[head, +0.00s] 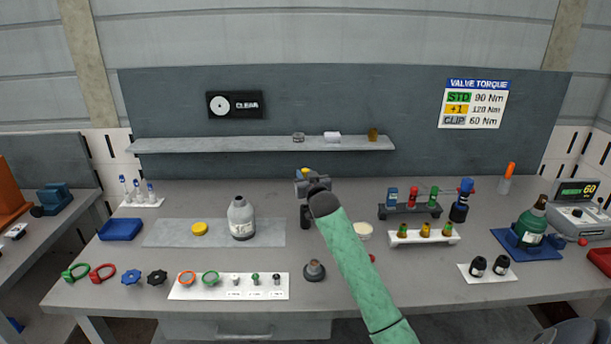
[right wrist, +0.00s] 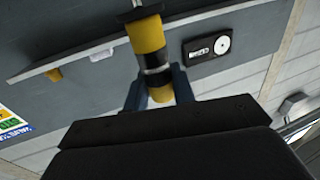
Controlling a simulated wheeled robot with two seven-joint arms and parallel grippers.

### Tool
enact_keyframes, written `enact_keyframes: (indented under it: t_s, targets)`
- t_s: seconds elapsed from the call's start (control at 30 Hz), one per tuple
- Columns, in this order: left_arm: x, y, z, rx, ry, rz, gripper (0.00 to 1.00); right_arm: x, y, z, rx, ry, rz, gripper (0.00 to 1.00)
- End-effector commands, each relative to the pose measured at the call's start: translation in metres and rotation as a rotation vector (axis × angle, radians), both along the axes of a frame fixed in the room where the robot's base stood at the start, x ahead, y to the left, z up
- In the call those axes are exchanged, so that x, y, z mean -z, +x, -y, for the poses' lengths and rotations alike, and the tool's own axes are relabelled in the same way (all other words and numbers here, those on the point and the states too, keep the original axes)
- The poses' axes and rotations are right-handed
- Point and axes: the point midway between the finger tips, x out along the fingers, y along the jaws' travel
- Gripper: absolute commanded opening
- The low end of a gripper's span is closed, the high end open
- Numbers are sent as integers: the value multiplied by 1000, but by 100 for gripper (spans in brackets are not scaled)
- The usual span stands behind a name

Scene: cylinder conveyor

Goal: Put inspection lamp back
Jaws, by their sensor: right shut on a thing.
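The inspection lamp (right wrist: 152,62) is a yellow cylinder with black bands in the right wrist view, with a dark end at the top edge. My right gripper (right wrist: 160,88) is shut on it, with one blue-grey finger on each side. In the head view my right gripper (head: 310,182) is above the back middle of the bench, below the shelf. There only a small yellow bit of the lamp (head: 304,172) shows; the gripper and arm hide the rest. My left gripper is not in view.
The shelf (head: 260,145) on the back panel holds several small items. A grey bottle (head: 241,220) and a yellow disc (head: 199,229) stand on a mat to the left. Racks (head: 410,211) of coloured parts stand to the right. A dark round stand (head: 314,270) is near the front middle.

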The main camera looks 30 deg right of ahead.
Motion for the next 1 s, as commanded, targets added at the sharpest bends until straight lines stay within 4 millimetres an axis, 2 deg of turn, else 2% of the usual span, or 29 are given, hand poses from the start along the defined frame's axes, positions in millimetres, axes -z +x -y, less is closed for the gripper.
enact_keyframes:
  t_s: [1.0]
  targets:
    - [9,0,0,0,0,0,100,21,0,0,0,0,0,0]
